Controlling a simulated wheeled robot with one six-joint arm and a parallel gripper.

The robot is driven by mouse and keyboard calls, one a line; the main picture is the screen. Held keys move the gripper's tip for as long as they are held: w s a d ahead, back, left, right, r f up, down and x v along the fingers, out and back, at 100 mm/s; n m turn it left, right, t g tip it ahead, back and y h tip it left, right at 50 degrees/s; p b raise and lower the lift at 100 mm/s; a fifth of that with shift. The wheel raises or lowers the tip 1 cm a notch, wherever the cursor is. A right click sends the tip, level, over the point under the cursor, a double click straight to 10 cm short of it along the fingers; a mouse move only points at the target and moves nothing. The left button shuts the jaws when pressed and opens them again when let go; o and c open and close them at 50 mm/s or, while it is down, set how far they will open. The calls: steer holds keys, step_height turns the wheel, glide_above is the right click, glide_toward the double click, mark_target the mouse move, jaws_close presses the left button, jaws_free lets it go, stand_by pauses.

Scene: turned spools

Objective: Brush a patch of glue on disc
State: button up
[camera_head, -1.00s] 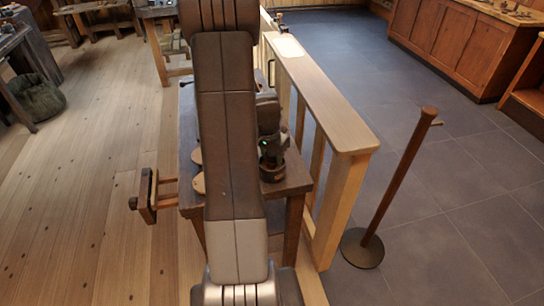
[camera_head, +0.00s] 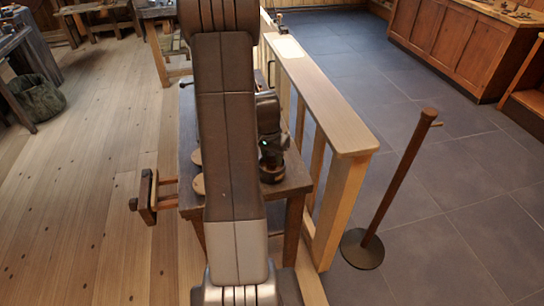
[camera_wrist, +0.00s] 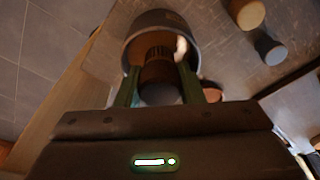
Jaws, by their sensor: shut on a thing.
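My gripper (camera_wrist: 160,75) is shut on a brown brush (camera_wrist: 158,72), between two green fingers in the wrist view. The brush's dark ribbed end lies within the outline of a dark round pot (camera_wrist: 135,25). I cannot tell how deep it sits. In the head view, my gripper (camera_head: 271,150) is just above the pot (camera_head: 272,175), on the workbench. Tan round pieces, possibly the disc (camera_head: 198,184), lie left of the pot, partly hidden by my arm. The wrist view shows a reddish round piece (camera_wrist: 212,92) beside the right finger. No glue patch is visible.
The dark workbench (camera_head: 292,182) has a vise (camera_head: 148,197) on its left. A pale wooden railing (camera_head: 325,110) runs close along its right side. A post on a round base (camera_head: 362,250) stands farther right. Two small round pieces (camera_wrist: 248,13) (camera_wrist: 270,47) are on the bench.

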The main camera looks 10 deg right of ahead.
steer(key=shift+r+p, duration=1.8)
steer(key=shift+r, duration=1.45)
steer(key=w+a+f+n, duration=0.2)
steer(key=w+a+n, duration=0.2)
steer(key=a, duration=0.3)
steer(key=w+a+f+n+y, duration=0.1)
steer(key=w+a+f+n, duration=0.1)
steer(key=w+a+n, duration=0.2)
steer(key=a, duration=0.3)
steer(key=shift+a+f+n+t, duration=0.15)
steer(key=shift+a+n+t, duration=0.15)
steer(key=shift+a, duration=0.05)
